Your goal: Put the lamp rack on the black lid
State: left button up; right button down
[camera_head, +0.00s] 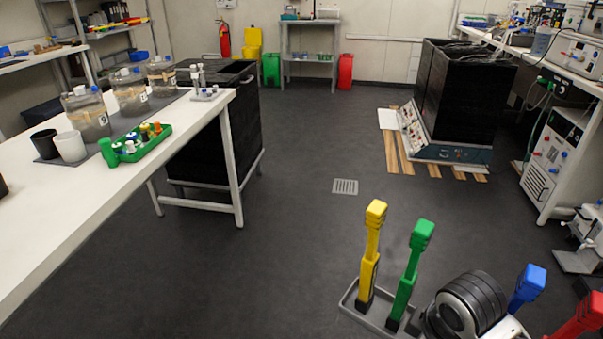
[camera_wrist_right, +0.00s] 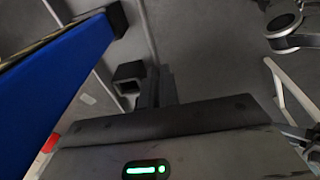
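The lamp rack (camera_head: 349,300) is a grey tray at the bottom of the head view. A yellow lamp (camera_head: 371,250), a green lamp (camera_head: 411,270), a blue lamp (camera_head: 527,286) and a red lamp (camera_head: 590,314) stand up around my right wrist. Part of the rack is hidden behind my wrist and the picture edge. The right wrist view shows a blue lamp (camera_wrist_right: 60,85) close by and my right gripper (camera_wrist_right: 156,88); its grip is too dark to tell. A black box (camera_head: 470,60) stands at the right; I cannot tell which surface is the black lid. My left gripper is out of view.
A white bench (camera_head: 75,205) on the left carries bottles, cups and a green tray (camera_head: 137,146). Another black box (camera_head: 215,130) stands behind it. A control panel (camera_head: 440,148) and wooden slats (camera_head: 401,150) lie by the right box. The middle floor is clear.

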aim_at(204, 67)
jog(key=z, duration=0.25)
jog(key=i, duration=6.4)
jog(key=u, duration=4)
